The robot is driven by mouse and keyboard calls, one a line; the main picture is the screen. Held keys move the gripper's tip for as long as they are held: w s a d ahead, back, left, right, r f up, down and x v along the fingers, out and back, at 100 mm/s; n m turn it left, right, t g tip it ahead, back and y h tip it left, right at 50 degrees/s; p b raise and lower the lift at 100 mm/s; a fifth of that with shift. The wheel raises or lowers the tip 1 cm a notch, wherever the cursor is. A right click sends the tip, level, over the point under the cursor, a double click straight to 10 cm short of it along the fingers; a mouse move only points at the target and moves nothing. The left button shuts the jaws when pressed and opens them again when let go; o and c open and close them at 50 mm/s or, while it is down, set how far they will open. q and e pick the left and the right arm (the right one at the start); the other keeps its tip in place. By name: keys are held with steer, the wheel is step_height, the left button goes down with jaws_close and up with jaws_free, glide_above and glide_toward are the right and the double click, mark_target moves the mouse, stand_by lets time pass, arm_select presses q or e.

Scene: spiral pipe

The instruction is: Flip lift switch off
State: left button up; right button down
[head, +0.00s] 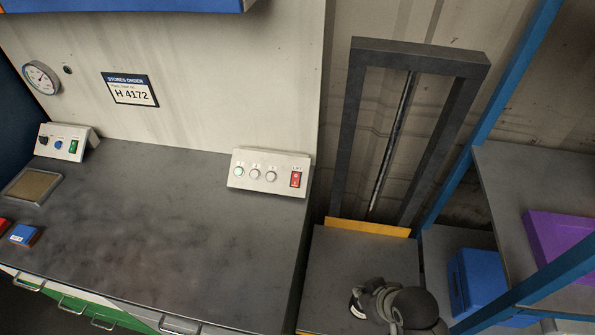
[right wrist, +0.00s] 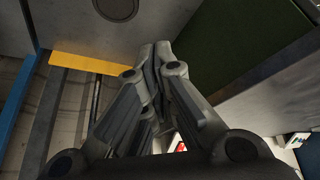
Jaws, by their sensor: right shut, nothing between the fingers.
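A pale control box (head: 268,172) stands at the back right of the grey bench. It carries a row of round buttons and a red rocker switch (head: 295,179) at its right end; the small label above the switch is too small to read surely. My right gripper (head: 372,300) is over the lift platform, right of and nearer than the box, apart from it. In the right wrist view its fingers (right wrist: 157,52) are together and empty. A small red patch (right wrist: 181,146) shows behind the finger links, perhaps the switch. My left gripper is out of view.
The lift's dark upright frame (head: 419,57) stands behind its platform (head: 340,262), which has a yellow edge strip (head: 367,228). Blue-framed shelving (head: 500,188) is on the right. A second box (head: 66,142) with a green switch stands at the left. The bench middle is clear.

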mark_target(296, 179)
steer(key=w+a+r+n+t+y, duration=0.1)
steer(key=w+a+r+n+y, duration=0.1)
steer(key=w+a+r+n, duration=0.4)
steer(key=w+a+r+n+t+y, duration=0.1)
steer(key=w+a+r+n+y, duration=0.2)
steer(key=w, duration=0.4)
steer(key=w+r+n+t+y, duration=0.1)
steer(key=w+r+n, duration=0.3)
steer(key=w, duration=0.7)
steer(key=shift+w+a+r+n+t, duration=0.2)
steer(key=shift+a+n+t, duration=0.15)
steer(key=shift+n, duration=0.35)
steer(key=b+x, duration=0.3)
steer(key=x, duration=0.1)
steer(key=b+x, duration=0.3)
steer(key=x, duration=0.1)
steer(key=d+f+b+x, duration=0.1)
steer(key=b+x, duration=0.2)
steer(key=x, duration=0.1)
steer(key=shift+w+d+f+b, duration=0.1)
steer(key=shift+b, duration=0.3)
steer(key=shift+w+d+f+b, duration=0.1)
steer(key=shift+w+f+b, duration=0.25)
steer(key=shift+w+b, duration=0.2)
